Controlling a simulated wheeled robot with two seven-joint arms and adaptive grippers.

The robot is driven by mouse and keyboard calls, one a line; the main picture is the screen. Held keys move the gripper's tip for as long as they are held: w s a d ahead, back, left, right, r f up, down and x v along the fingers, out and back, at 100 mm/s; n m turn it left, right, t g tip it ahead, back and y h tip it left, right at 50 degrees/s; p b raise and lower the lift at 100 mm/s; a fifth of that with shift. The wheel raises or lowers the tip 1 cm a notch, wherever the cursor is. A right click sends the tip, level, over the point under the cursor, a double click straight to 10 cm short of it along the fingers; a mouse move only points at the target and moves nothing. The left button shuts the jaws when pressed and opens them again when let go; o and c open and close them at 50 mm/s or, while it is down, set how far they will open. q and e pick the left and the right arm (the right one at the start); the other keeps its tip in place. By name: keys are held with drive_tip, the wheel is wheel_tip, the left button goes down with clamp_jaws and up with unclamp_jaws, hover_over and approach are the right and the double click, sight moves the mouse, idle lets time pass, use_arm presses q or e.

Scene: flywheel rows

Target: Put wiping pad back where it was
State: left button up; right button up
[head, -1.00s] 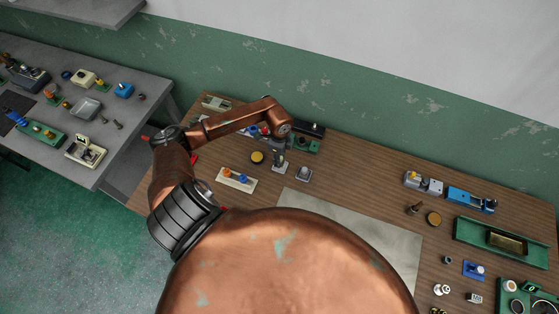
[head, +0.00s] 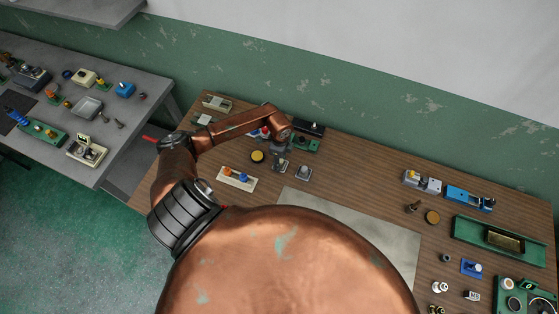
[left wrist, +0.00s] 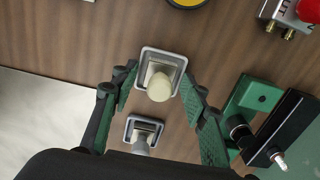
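I cannot tell for sure which item is the wiping pad. A cream-knobbed piece in a square grey tray (left wrist: 160,81) lies between the fingers of my left gripper (left wrist: 160,76) in the left wrist view. The green fingers stand apart on either side, with a gap to the knob. In the head view my left gripper (head: 280,158) points down over this spot, and its hand hides part of the piece. A similar grey tray with a grey knob (left wrist: 143,133) stands beside it, also in the head view (head: 304,173). My right gripper is not in view.
A yellow-topped disc (head: 257,157) and a cream block with orange and blue knobs (head: 237,179) stand close by. A green and black device (left wrist: 256,115) is right of my fingers in the wrist view. A bare grey sheet (head: 350,222) covers mid-table.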

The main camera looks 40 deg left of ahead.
use_arm(q)
drive_tip(key=shift+r, duration=0.25)
drive_tip(key=shift+w+r, duration=0.1)
drive_tip(key=shift+r, duration=0.25)
wheel_tip(320, 180, up, 11)
drive_tip(key=b, duration=0.2)
idle(0.5)
